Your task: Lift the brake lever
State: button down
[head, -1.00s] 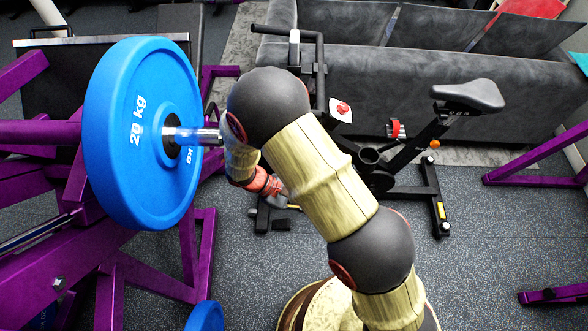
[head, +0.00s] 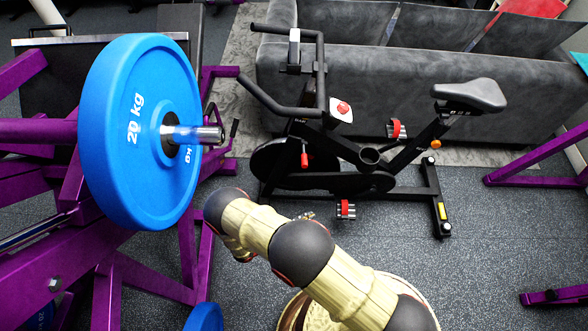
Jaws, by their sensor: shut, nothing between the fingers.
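The black exercise bike (head: 330,182) stands upright in front of the grey sofa. A red-tipped lever (head: 305,157), which looks like the brake lever, hangs low on its front frame, left of the seat post. A red knob (head: 343,107) sits on a white plate above it. My gripper (head: 306,215) is mostly hidden behind my own arm. Only a small part shows near the floor, below the bike's frame and left of the lower red pedal. It looks shut and empty, and appears apart from the lever.
A blue 20 kg plate (head: 120,160) on a purple rack (head: 190,240) fills the left side, its bar end jutting toward the bike. The grey sofa (head: 400,80) stands behind the bike.

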aim_at(304, 158)
jog(key=w+a+f+n+t+y, duration=0.1)
jog(key=w+a+f+n+t, duration=0.15)
jog(key=t, duration=0.35)
jog(key=w+a+r+m+t+y, duration=0.1)
jog(key=w+a+r+t+y, duration=0.1)
jog(key=w+a+r+t, duration=0.3)
jog(key=a+r, duration=0.1)
jog(key=a, duration=0.3)
jog(key=shift+w+a+m, duration=0.15)
jog(key=shift+m, duration=0.2)
jog(key=s+r+b+x, duration=0.1)
jog(key=x, duration=0.5)
jog(key=d+r+b+x, duration=0.1)
jog(key=b+x, duration=0.1)
jog(key=x, duration=0.4)
jog(key=shift+d, duration=0.3)
jog(key=shift+s+r, duration=0.15)
jog(key=shift+r, duration=0.05)
